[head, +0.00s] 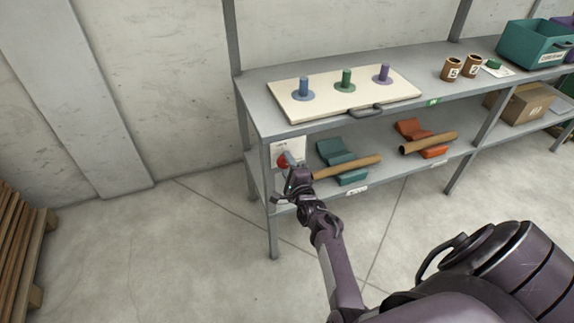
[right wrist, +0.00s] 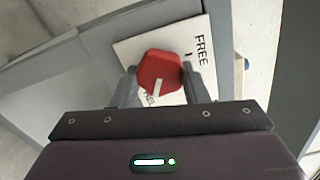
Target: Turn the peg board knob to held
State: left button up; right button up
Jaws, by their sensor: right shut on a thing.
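The red knob (head: 282,160) sits on a white plate (head: 287,147) at the left end of the shelf, below the peg board (head: 312,108). My right gripper (head: 289,168) is at the knob. In the right wrist view its two fingers stand on either side of the knob (right wrist: 160,68), shut on it. The knob's white mark points down in that view, towards a partly hidden label reading "HEL". The word "FREE" (right wrist: 201,50) shows to the right. The peg board carries a blue, a green and a purple peg. My left gripper is not in view.
The shelf post (head: 267,200) stands close to my right gripper. On the lower shelf, teal and orange cradles hold brown rolls (head: 348,167). Brown cups (head: 452,69) and a teal bin (head: 530,45) stand at the upper right.

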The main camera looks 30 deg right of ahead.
jog(key=o, duration=1)
jog(key=shift+c, duration=0.2)
jog(key=shift+s, duration=0.15)
pick_arm(q)
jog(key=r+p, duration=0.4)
jog(key=p, duration=0.1)
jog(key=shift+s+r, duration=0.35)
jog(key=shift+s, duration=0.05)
pick_arm(e)
jog(key=v, duration=0.7)
jog(key=shift+s, duration=0.25)
jog(key=shift+a, duration=0.1)
